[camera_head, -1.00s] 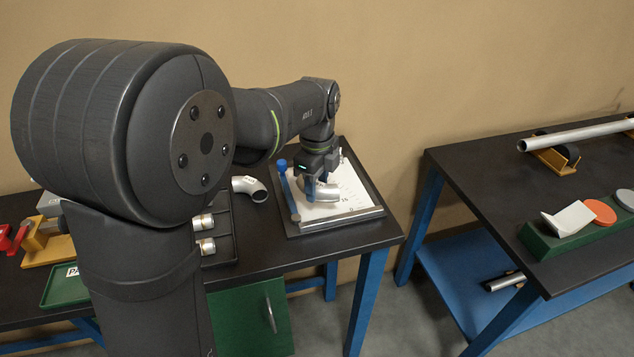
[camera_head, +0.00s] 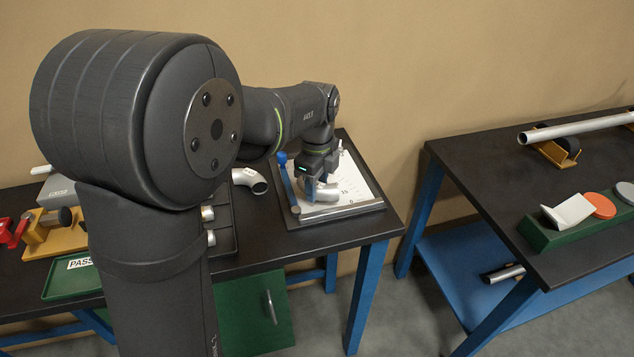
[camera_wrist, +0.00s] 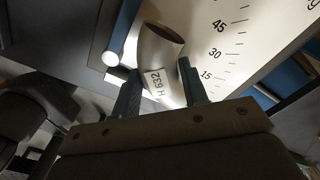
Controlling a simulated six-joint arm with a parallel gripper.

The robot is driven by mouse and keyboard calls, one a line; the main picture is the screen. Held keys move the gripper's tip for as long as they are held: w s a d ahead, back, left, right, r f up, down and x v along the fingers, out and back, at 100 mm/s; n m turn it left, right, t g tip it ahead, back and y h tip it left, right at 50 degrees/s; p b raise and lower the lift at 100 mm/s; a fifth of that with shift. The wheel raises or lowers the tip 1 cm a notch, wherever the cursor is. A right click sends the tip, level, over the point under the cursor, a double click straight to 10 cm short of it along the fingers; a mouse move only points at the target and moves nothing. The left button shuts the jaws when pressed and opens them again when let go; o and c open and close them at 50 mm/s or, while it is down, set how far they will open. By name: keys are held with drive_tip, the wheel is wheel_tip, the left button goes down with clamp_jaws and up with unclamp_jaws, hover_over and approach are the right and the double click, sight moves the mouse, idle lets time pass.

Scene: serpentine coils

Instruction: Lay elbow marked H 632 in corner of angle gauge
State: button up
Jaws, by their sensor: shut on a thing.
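My gripper (camera_head: 317,190) is shut on the silver elbow (camera_head: 328,193) over the angle gauge. In the wrist view the elbow (camera_wrist: 160,60) sits between my two fingers (camera_wrist: 160,92), its label reading H 632 and one open end facing away from me. The angle gauge (camera_head: 362,190) is a pale plate with a degree scale, a metal strip along its front edge and a blue arm (camera_head: 289,187) along its left side. The elbow is close to the front-left corner where these meet. I cannot tell whether it touches the plate or either edge.
Another elbow (camera_head: 250,180) lies left of the gauge, beside a dark tray (camera_head: 226,240) holding pipe pieces. A green PASS tray (camera_head: 70,283) is further left. A second bench (camera_head: 480,170) with a long pipe (camera_head: 575,127) stands to the right, across a gap.

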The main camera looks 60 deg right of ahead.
drive_tip(key=shift+f, duration=0.2)
drive_tip(key=shift+f, duration=0.5)
drive_tip(key=o, duration=1.2)
wheel_tip(320, 180, up, 18)
drive_tip(key=shift+f, duration=0.25)
wheel_tip(320, 180, down, 18)
drive_tip(key=shift+r, duration=0.4)
